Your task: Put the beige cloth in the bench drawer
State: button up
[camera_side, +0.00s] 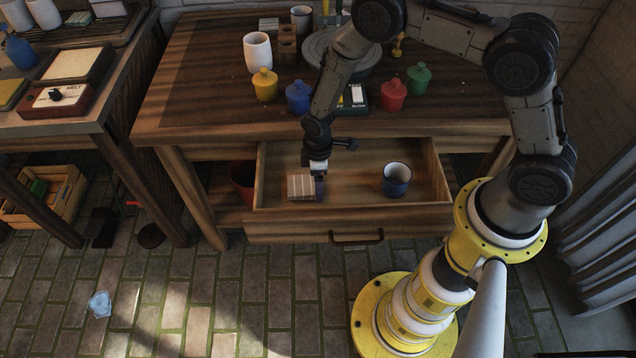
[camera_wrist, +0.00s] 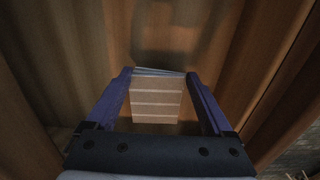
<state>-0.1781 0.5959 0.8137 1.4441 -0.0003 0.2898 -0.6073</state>
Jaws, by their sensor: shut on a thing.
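The bench drawer (camera_side: 285,229) is pulled open under the wooden bench. The beige cloth (camera_side: 300,186), folded and marked with pale stripes, is inside the drawer at its left end. My gripper (camera_side: 319,183) reaches down into the drawer at the cloth's right side. In the wrist view the cloth (camera_wrist: 157,103) lies between the two blue fingers of my gripper (camera_wrist: 159,76), which is shut on it. I cannot tell whether the cloth touches the drawer floor.
A dark blue mug (camera_side: 396,180) stands in the right half of the drawer. Lidded jars in yellow (camera_side: 264,86), blue (camera_side: 298,97), red (camera_side: 392,96) and green (camera_side: 418,79) stand on the bench top above. The drawer floor between cloth and mug is clear.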

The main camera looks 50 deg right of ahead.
jog(key=shift+f, duration=0.6)
jog(key=shift+f, duration=0.15)
jog(key=o, duration=1.1)
